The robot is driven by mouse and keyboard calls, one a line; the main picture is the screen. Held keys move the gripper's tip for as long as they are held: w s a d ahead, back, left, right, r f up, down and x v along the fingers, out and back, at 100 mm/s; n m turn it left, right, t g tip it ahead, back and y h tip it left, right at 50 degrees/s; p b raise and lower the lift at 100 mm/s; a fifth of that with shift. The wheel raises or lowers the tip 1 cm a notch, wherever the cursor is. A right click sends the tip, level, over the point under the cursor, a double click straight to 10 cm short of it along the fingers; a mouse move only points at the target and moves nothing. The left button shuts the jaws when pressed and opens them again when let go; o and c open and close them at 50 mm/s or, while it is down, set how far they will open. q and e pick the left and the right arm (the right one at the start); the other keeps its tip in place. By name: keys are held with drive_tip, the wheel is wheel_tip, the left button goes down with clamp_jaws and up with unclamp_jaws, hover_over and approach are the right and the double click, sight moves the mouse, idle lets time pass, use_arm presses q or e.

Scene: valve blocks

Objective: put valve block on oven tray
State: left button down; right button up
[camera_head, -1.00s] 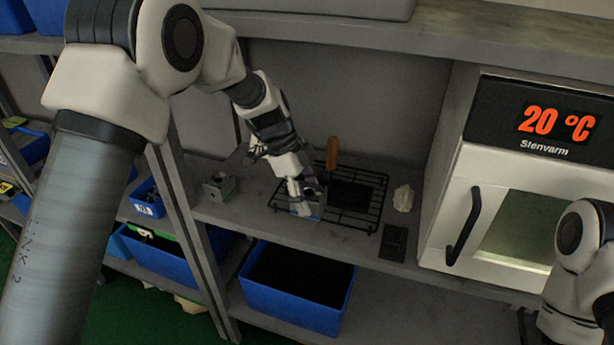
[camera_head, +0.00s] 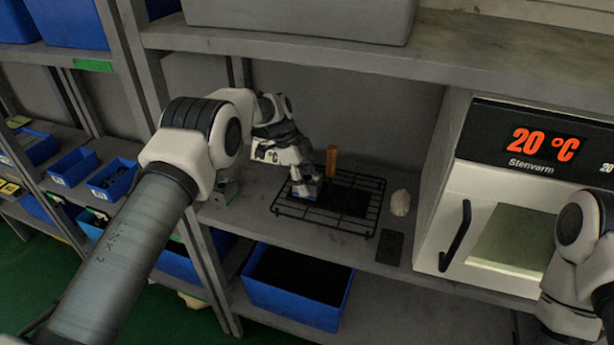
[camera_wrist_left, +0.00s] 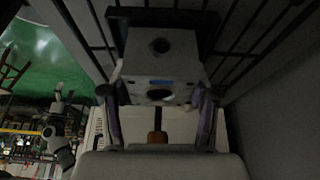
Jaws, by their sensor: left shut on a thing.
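My left gripper (camera_head: 305,188) is over the left part of the black wire oven tray (camera_head: 352,227) on the shelf. In the left wrist view the gripper (camera_wrist_left: 158,112) is shut on a grey metal valve block (camera_wrist_left: 160,62) with round holes, one finger on each side. The tray's bars (camera_wrist_left: 245,35) show close behind the block; I cannot tell whether the block touches them. A second grey valve block (camera_head: 226,190) is on the shelf left of the tray, partly hidden by my left arm. My right gripper is out of view; only part of my right arm shows.
An orange-brown handle (camera_head: 331,160) stands upright at the tray's back edge. A white lump (camera_head: 400,203) and a dark flat plate (camera_head: 390,248) lie right of the tray. The Stenvarm oven (camera_head: 500,210) stands further right, door shut. A blue bin (camera_head: 297,290) is below.

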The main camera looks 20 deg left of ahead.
use_arm(q)
drive_tip(key=shift+w+f, duration=0.1)
drive_tip(key=shift+f, duration=0.05)
drive_tip(key=shift+c, duration=1.4)
unclamp_jaws()
drive_tip(key=shift+r, duration=0.25)
drive_tip(key=shift+a+r+b, duration=0.15)
drive_tip(key=shift+r+b, duration=0.05)
drive_tip(key=shift+b, duration=0.1)
drive_tip(key=b+v, duration=0.1)
drive_tip(key=v, duration=0.5)
drive_tip(key=shift+a+r, duration=0.1)
drive_tip(key=shift+r, duration=0.3)
